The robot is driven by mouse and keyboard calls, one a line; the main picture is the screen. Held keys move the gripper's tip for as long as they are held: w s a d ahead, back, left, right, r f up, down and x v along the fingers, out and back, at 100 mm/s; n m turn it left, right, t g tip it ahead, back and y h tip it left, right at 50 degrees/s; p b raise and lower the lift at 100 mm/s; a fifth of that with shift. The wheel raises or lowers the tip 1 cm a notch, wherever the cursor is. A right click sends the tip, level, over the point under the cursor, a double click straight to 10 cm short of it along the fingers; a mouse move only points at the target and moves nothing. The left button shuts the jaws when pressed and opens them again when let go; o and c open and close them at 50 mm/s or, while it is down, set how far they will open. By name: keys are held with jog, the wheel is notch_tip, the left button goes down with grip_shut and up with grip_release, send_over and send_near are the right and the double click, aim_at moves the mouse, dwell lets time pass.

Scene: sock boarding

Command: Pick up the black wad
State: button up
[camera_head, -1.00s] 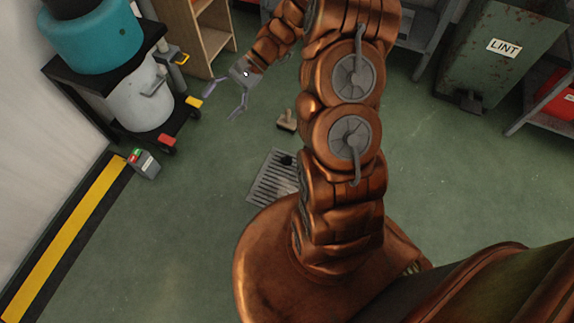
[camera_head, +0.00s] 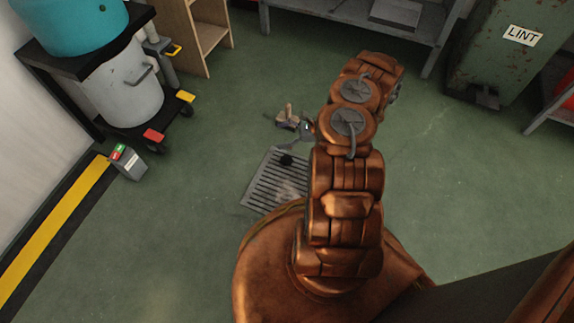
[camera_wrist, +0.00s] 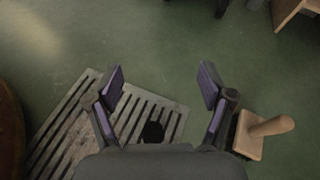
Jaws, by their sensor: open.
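The black wad (camera_head: 286,160) is a small dark lump on the metal floor grate (camera_head: 262,190), near its far edge. In the wrist view the wad (camera_wrist: 153,132) lies between my open fingers, close to the palm edge, partly hidden by the gripper body. My gripper (camera_wrist: 161,92) is open and empty, above the grate. In the head view my gripper (camera_head: 292,135) is small and partly hidden by my arm, close to the wad. I cannot tell the exact height above it.
A wooden block with a peg handle (camera_wrist: 250,141) stands on the floor just right of my right finger. A cart with a white drum (camera_head: 125,90), a small grey box (camera_head: 128,162) and a wooden shelf (camera_head: 195,35) are at the left.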

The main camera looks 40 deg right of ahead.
aim_at(292, 160)
jog(key=s+d+f+m+b, duration=0.1)
jog(key=s+d+f, duration=0.1)
jog(key=f, duration=0.3)
jog(key=s+d+f+m+t+h+b, duration=0.1)
jog(key=s+f, duration=0.1)
jog(key=f, duration=0.3)
jog(key=s+d+f+m+h+b, duration=0.1)
jog(key=s+d+f+m, duration=0.1)
jog(key=f, duration=0.3)
jog(key=shift+d+t+b, duration=0.3)
jog(key=shift+b, duration=0.1)
jog(key=shift+w+a+f+h+b, duration=0.3)
jog(key=shift+w+f, duration=0.05)
jog(key=shift+f, duration=0.05)
jog(key=shift+b+x, duration=1.9)
jog(key=shift+x, duration=1.3)
jog(key=c, duration=1)
jog(key=shift+c, duration=0.2)
jog(key=shift+r, duration=0.15)
